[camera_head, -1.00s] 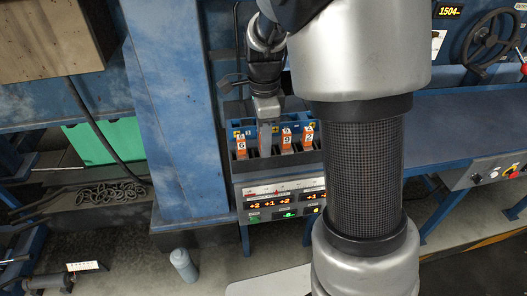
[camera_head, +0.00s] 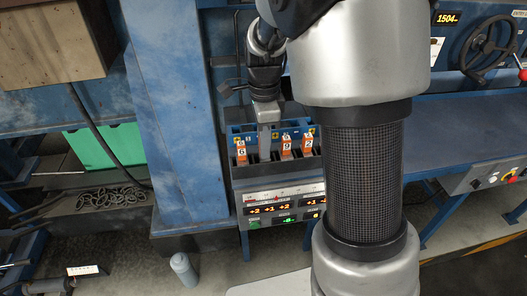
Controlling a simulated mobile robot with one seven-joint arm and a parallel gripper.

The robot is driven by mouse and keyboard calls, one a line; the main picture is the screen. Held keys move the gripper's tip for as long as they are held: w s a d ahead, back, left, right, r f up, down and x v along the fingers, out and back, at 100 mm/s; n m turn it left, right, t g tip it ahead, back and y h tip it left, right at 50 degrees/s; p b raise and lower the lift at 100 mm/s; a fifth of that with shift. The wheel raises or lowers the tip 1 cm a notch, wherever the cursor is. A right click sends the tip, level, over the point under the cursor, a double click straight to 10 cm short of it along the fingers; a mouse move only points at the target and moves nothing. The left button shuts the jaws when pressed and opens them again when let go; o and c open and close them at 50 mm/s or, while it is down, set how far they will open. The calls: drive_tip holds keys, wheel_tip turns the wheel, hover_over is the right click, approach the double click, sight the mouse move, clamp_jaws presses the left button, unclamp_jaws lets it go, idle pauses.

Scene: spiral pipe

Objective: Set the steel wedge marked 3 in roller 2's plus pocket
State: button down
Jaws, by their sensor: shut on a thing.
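Orange-faced wedges stand in the rack: one marked 6 (camera_head: 241,151) to the left, and ones that look like 9 (camera_head: 286,146) and 2 (camera_head: 308,142) to the right. I cannot make out roller 2 or its plus pocket.
A readout panel (camera_head: 284,204) with lit numbers sits under the rack. A blue post (camera_head: 178,120) rises to the left, and a long blue bench (camera_head: 460,125) runs right. A handwheel (camera_head: 490,42) stands top right. My arm hides the middle right.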

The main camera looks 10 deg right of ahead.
drive_tip(key=shift+r+p, duration=2.2)
drive_tip(key=shift+r, duration=0.65)
